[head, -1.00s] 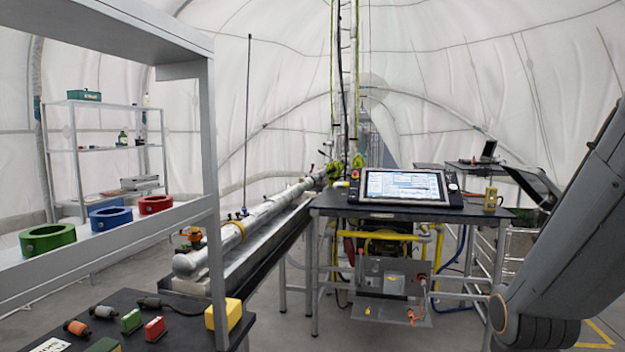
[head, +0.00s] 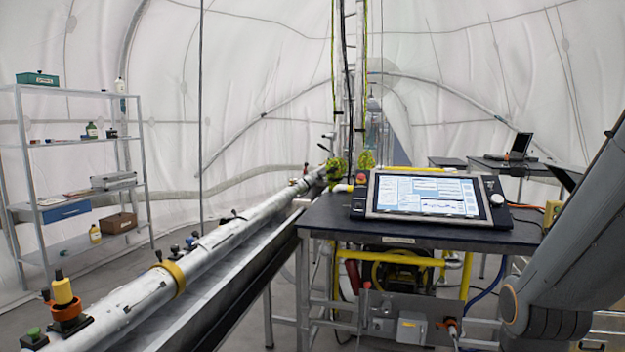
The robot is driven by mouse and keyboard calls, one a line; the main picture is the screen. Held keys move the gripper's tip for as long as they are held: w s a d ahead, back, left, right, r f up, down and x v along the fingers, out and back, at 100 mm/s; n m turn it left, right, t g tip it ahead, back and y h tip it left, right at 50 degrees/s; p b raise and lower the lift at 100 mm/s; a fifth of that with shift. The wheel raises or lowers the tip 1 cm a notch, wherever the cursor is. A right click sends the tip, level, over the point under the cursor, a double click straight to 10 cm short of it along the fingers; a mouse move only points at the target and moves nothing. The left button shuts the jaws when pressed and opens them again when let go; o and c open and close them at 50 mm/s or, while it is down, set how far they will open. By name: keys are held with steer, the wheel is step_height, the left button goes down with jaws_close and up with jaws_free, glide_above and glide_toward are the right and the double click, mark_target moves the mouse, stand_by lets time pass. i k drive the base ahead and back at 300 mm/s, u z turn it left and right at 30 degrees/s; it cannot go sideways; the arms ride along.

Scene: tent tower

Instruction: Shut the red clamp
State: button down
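No clearly red clamp shows in the current head view. A long silver pipe (head: 221,238) runs from the lower left toward the back. A yellow band (head: 174,278) goes around it, and several small dark fittings sit along its top. An orange collar (head: 68,313) with a yellow top stands at the pipe's near end; I cannot tell whether it is a clamp. My arm rises along the right edge, but my gripper is outside the picture.
A dark table (head: 330,218) with a tilted control screen (head: 424,194) stands in front, right of the pipe. A metal box (head: 411,328) shows below it. A white shelf rack (head: 75,145) stands at the left.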

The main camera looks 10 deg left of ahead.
mark_target(306, 164)
steer(key=i, duration=1.7)
steer(key=u, duration=1.4)
steer(key=k, duration=0.6)
steer(key=u, duration=0.85)
steer(key=i, duration=0.8)
steer(key=z, duration=0.6)
steer(key=i, duration=0.6)
steer(key=z, duration=0.6)
